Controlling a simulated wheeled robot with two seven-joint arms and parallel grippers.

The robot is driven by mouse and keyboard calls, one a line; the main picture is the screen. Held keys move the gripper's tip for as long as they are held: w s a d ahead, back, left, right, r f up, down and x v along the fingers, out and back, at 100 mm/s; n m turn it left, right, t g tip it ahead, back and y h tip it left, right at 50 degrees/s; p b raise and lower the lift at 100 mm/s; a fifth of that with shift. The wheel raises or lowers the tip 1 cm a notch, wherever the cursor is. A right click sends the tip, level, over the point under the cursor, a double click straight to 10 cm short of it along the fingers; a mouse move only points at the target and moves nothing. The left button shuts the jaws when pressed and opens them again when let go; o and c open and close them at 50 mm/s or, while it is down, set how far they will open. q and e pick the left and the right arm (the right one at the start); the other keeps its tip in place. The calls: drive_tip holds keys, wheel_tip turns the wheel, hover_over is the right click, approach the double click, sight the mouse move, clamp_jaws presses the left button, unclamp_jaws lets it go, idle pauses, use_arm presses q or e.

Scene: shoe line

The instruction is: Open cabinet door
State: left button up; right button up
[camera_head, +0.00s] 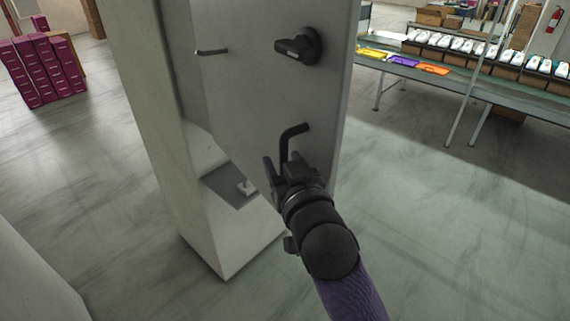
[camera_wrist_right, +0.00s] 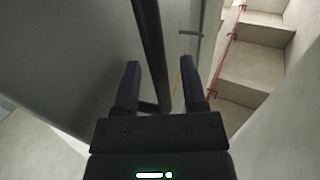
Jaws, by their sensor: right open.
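The tall pale cabinet (camera_head: 160,120) stands in the middle of the head view. Its grey door (camera_head: 265,95) stands open, with the inside showing to its left. A black bent handle (camera_head: 290,135) sits low on the door face, below a black knob-like latch (camera_head: 298,46). My right gripper (camera_head: 292,166) is at the lower end of this handle. In the right wrist view, the dark handle bar (camera_wrist_right: 150,45) runs between the two open, spread fingers (camera_wrist_right: 160,87); I cannot tell whether they touch it. My left gripper is not in view.
A shelf (camera_head: 222,182) inside the cabinet bears a small pale item. Magenta boxes (camera_head: 42,70) are stacked at the far left. A green conveyor table (camera_head: 455,80) with white shoes and coloured trays stands at the back right. The floor (camera_head: 450,220) right of the door is clear.

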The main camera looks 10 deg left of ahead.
drive_tip(key=b+v, duration=0.1)
drive_tip(key=v, duration=0.9)
drive_tip(key=shift+b, duration=0.4)
